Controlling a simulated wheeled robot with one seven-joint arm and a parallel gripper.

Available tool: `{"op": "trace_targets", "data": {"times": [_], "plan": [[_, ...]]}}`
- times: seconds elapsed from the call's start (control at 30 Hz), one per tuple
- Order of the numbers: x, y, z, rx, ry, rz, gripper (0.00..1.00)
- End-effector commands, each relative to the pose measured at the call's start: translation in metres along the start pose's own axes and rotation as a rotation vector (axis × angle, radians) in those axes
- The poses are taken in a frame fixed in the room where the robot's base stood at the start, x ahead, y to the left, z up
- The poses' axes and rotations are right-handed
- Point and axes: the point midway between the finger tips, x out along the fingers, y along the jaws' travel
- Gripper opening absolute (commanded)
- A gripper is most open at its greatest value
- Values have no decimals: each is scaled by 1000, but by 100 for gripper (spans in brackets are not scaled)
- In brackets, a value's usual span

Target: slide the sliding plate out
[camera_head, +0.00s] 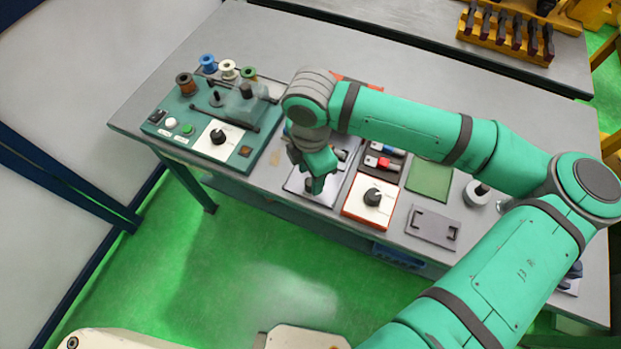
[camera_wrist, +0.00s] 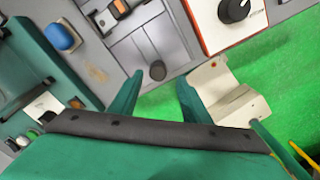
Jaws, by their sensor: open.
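The sliding plate looks to be the light grey flat plate near the front edge of the table; it shows beside my gripper in the head view (camera_head: 296,184) and at the top centre of the wrist view (camera_wrist: 133,52). A small dark round knob (camera_wrist: 157,71) stands at its front end. My gripper (camera_head: 318,186) points down over this plate. In the wrist view its two green fingers (camera_wrist: 160,82) are apart, and the knob appears between their tips. I cannot tell whether the fingers touch it. My gripper hides part of the plate and the knob in the head view.
A teal winding unit (camera_head: 247,150) with spools stands left of my gripper. An orange-edged box with a black dial (camera_head: 372,200) is close on the right, with a grey handled plate (camera_head: 434,226) farther right. Green floor lies beyond the table's front edge.

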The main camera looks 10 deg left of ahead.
Motion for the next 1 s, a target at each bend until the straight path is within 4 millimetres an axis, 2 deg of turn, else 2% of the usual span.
{"op": "trace_targets", "data": {"times": [0.2, 0.4, 0.6, 1.0], "plan": [[-42, 0, 0, 0, -1, 2, 43], [-66, -1, 0, 1, 0, -1, 43], [-73, -2, 0, 0, 1, -2, 43], [-73, -2, 0, 1, 1, -2, 43]]}}
